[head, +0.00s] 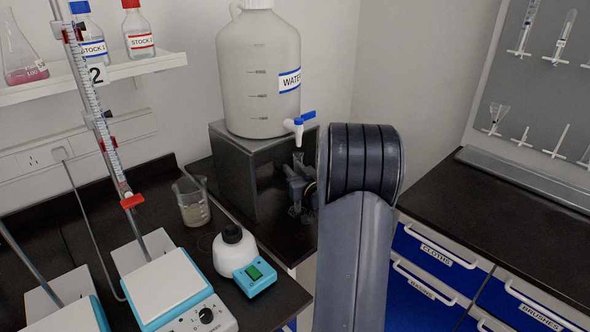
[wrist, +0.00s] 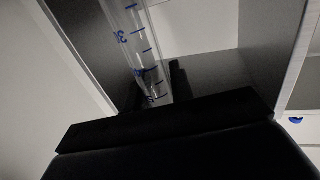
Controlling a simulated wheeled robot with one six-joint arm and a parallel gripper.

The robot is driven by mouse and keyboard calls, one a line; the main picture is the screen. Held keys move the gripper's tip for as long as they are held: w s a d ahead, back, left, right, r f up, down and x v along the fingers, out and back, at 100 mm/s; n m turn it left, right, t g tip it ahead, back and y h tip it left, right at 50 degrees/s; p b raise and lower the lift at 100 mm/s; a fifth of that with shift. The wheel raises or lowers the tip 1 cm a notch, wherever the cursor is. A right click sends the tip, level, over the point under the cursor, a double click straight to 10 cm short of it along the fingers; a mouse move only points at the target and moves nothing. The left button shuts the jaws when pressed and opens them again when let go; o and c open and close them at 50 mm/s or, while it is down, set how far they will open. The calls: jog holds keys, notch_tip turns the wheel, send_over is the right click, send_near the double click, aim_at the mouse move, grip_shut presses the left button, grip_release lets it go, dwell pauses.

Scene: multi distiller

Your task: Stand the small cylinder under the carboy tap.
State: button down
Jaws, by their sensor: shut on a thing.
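The small cylinder is clear with blue graduation marks. In the wrist view the cylinder (wrist: 138,48) stands between the two fingers of my gripper (wrist: 155,90), which is shut on it. In the head view my gripper (head: 300,186) is at the front of the dark stand, partly hidden by my arm. The cylinder's top (head: 298,158) shows just below the carboy tap (head: 298,123), which has a blue handle and white body. The cylinder looks about upright. I cannot tell whether its base touches the bench. The white carboy (head: 258,70), labelled WATER, sits on the stand.
The dark stand (head: 232,178) is directly behind my gripper. A burette (head: 95,105) stands further left. The right bench (head: 500,230) is largely clear.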

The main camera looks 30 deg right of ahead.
jog(key=shift+f, duration=0.15)
jog(key=shift+f+b, duration=0.15)
jog(key=shift+b, duration=0.15)
jog(key=c, duration=1.2)
grip_release()
jog(key=shift+c, duration=0.2)
jog(key=shift+r+p, duration=0.3)
jog(key=s+a+b, duration=0.1)
jog(key=s, duration=1.1)
jog(key=shift+a, duration=0.25)
